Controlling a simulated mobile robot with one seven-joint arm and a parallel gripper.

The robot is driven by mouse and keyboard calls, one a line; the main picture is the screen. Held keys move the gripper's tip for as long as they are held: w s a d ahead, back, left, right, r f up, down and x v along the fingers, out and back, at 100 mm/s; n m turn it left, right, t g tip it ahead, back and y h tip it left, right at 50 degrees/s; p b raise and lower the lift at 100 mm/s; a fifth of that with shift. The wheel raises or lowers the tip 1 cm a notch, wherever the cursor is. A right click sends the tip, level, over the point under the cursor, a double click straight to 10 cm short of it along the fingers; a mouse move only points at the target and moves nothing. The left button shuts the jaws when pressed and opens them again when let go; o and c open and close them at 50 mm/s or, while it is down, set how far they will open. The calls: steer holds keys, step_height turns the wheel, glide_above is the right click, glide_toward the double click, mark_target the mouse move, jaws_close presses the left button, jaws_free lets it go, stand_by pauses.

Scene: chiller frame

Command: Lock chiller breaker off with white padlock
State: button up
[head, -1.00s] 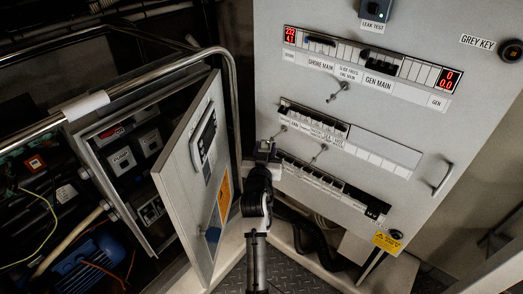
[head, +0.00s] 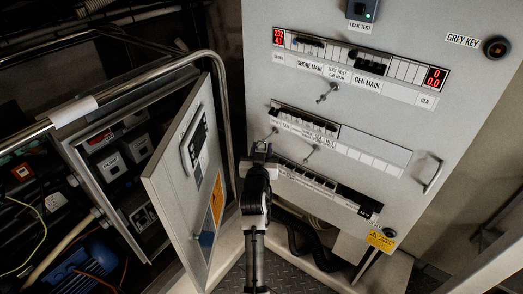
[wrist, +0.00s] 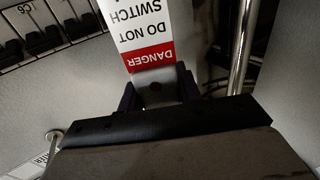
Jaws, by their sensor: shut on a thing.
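My gripper (head: 260,152) is in front of the grey panel, near the left end of its middle breaker row (head: 305,124). In the wrist view, its dark fingers (wrist: 158,95) are shut on the pale end of a white tag (wrist: 148,25). The tag has a red DANGER band and the words DO NOT SWITCH, upside down in this view. A small dark hole shows in the pale end. I cannot make out a separate white padlock body or shackle. The breaker labels are too small to tell which is the chiller breaker.
A cabinet door (head: 188,170) stands open left of my arm, with a metal rail (head: 150,70) above it. Small metal pegs (head: 313,152) stick out from the panel, which also has a handle (head: 432,173). A lower breaker row (head: 320,187) lies right of my gripper.

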steer(key=o, duration=1.2)
steer(key=shift+c, duration=0.2)
steer(key=shift+s, duration=0.1)
steer(key=s+a+b, duration=0.1)
steer(key=s+b, duration=0.3)
steer(key=s, duration=0.9)
steer(key=shift+s+a, duration=0.25)
steer(key=shift+s, duration=0.05)
